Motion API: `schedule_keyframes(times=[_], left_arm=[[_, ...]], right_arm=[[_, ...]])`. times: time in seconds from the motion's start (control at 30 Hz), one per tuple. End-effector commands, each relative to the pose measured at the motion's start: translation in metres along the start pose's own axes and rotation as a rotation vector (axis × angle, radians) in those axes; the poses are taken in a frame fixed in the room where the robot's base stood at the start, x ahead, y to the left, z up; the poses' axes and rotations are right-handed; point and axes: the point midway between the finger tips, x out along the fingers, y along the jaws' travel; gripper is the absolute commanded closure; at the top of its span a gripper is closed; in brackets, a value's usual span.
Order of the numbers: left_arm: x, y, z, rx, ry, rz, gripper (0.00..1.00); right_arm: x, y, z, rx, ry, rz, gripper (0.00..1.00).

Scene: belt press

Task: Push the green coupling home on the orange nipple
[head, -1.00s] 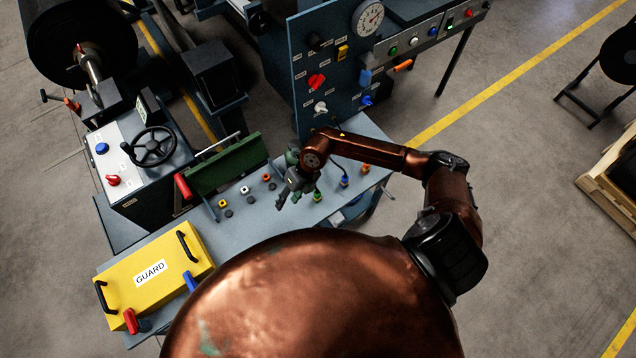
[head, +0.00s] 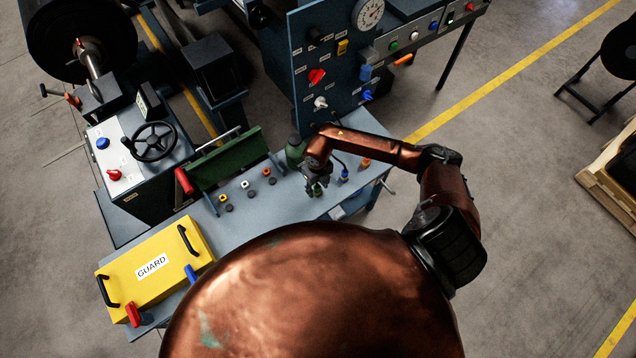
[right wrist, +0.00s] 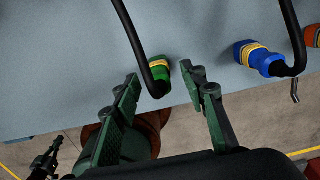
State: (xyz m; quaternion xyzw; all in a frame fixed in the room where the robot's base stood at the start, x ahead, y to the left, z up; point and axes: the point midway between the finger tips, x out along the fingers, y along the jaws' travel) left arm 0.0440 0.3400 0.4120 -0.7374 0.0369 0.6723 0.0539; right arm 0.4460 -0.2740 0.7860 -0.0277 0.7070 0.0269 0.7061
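The green coupling (right wrist: 158,80), with a yellow band and a black hose, is at the bench in the right wrist view. My right gripper (right wrist: 161,75) is open, with one finger on each side of the coupling; I cannot tell whether they touch it. In the head view the right gripper (head: 317,184) is low over the bench and partly covers the green coupling (head: 317,191). An orange piece (head: 403,59) sticks out by the upright panel; I cannot tell if it is the nipple.
A blue coupling (right wrist: 257,57) and an orange one (right wrist: 314,37) are right of the green one, with black hoses close by. The blue panel (head: 330,60) stands behind the bench (head: 270,212). A yellow guard (head: 150,275) lies left.

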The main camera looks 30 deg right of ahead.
Motion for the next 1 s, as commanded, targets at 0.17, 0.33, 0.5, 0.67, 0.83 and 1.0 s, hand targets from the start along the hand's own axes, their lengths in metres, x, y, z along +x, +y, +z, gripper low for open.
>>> schedule_keyframes(times=[0.17,0.33,0.5,0.67,0.83,1.0], left_arm=[[-0.0001,0.0,-0.0001,0.0,0.0,0.0,1.0],[-0.0001,0.0,0.0,0.0,0.0,0.0,1.0],[-0.0001,0.0,0.0,0.001,0.0,0.0,1.0],[-0.0001,0.0,0.0001,0.0,0.0,0.0,1.0],[-0.0001,0.0,0.0001,0.001,0.0,0.0,1.0],[-0.0001,0.0,0.0002,0.001,0.0,0.0,1.0]], right_arm=[[0.0027,0.0007,0.0001,-0.001,-0.001,0.001,0.61],[0.0025,0.0008,0.0002,-0.001,-0.001,0.001,0.64],[0.0024,0.0007,0.0003,-0.001,-0.001,0.001,0.75],[0.0023,0.0007,0.0003,-0.001,-0.001,0.001,0.86],[0.0022,0.0007,0.0004,-0.001,-0.001,0.001,0.98],[0.002,0.0006,0.0006,-0.001,-0.002,0.001,1.0]])
